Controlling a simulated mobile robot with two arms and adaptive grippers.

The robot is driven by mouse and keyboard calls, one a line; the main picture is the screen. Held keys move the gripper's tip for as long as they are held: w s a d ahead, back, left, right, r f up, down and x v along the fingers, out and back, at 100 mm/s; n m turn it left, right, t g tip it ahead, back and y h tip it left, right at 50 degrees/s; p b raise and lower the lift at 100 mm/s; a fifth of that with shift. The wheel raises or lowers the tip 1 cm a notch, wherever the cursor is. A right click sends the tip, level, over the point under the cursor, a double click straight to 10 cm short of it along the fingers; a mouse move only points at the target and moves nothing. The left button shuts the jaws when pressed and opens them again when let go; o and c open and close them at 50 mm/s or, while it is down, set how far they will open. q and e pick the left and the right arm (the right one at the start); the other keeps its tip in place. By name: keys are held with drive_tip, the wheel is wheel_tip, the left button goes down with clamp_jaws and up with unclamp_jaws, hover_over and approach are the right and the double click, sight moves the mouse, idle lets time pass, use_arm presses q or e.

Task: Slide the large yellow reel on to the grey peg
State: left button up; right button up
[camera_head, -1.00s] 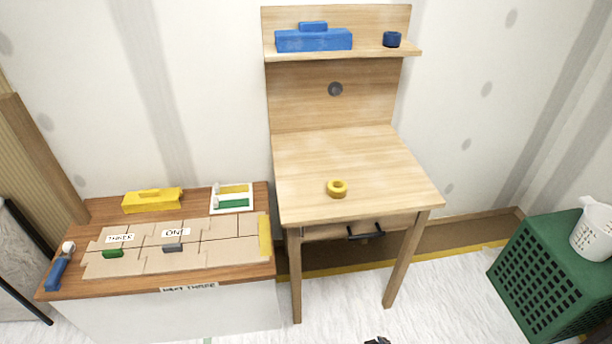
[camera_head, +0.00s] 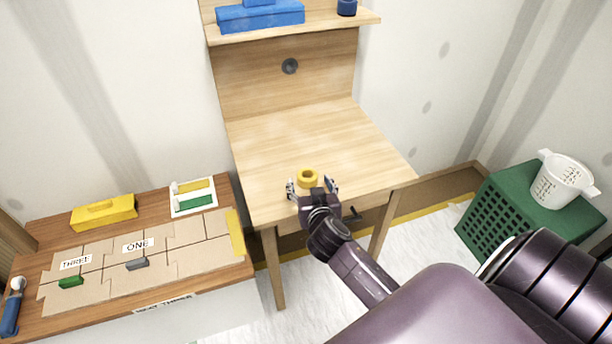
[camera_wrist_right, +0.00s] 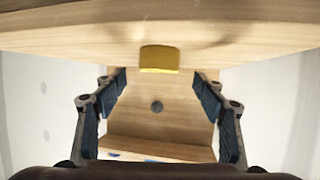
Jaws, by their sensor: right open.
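The large yellow reel (camera_head: 307,179) lies flat on the wooden desk top near its front edge. In the right wrist view the reel (camera_wrist_right: 159,58) shows centred ahead, beyond the fingertips. The grey peg (camera_head: 290,66) sticks out of the desk's upright back board, and it shows small in the right wrist view (camera_wrist_right: 157,107). My right gripper (camera_head: 312,187) is open at the desk's front edge, with its fingers pointing at the reel, one to each side. Its two dark finger pads (camera_wrist_right: 160,95) are wide apart with nothing between them. My left gripper is out of view.
A shelf above the board holds a blue toolbox (camera_head: 260,16) and a blue reel (camera_head: 346,7). A low bench (camera_head: 225,271) with cardboard pieces and a yellow toolbox (camera_head: 104,212) stands left. A green crate (camera_head: 530,205) with a white bucket (camera_head: 562,181) stands right. The desk top around the reel is clear.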

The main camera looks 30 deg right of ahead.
sight(306, 172)
drive_tip(key=shift+p+x, duration=0.3)
drive_tip(key=shift+x, duration=2.05)
drive_tip(key=shift+w+d, duration=0.15)
drive_tip(key=shift+w, duration=0.1)
drive_tip(key=shift+w+f, duration=0.1)
drive_tip(key=c, duration=0.8)
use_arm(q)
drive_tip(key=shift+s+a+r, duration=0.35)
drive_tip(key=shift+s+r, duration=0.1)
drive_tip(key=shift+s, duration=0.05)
use_arm(e)
drive_tip(key=c, duration=0.5)
drive_tip(key=shift+o, duration=0.2)
